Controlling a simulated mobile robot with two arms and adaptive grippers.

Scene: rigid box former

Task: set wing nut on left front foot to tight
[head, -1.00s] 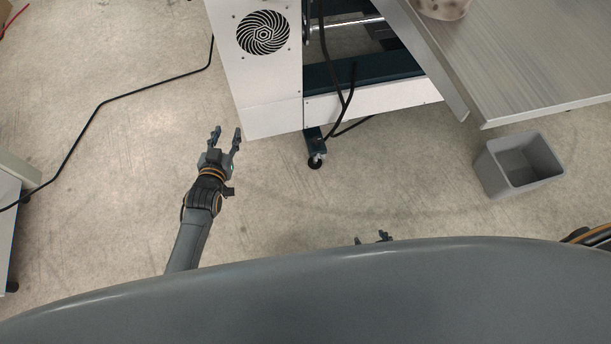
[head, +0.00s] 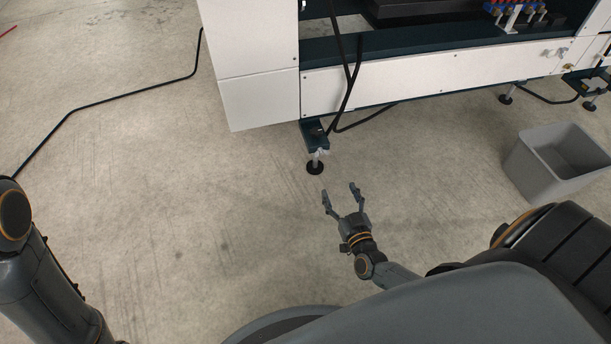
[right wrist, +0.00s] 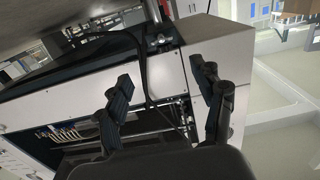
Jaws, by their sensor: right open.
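The machine's near corner foot (head: 315,166) has a round dark pad on the floor and a pale stem under a dark bracket (head: 314,135). A small pale piece (head: 323,152) sits by the stem; it is too small to tell whether it is the wing nut or how it is turned. My right gripper (head: 339,192) is open and empty, a little below and right of the foot in the head view, apart from it. In the right wrist view its fingers (right wrist: 165,76) are spread, with the foot area (right wrist: 160,38) beyond them. My left gripper is outside the frames.
The white machine (head: 262,100) stands above the foot. Black cables (head: 350,85) hang down near the bracket. A grey bin (head: 545,175) stands on the right. More feet (head: 507,97) show further right. The floor left of the foot is clear apart from a cable (head: 110,98).

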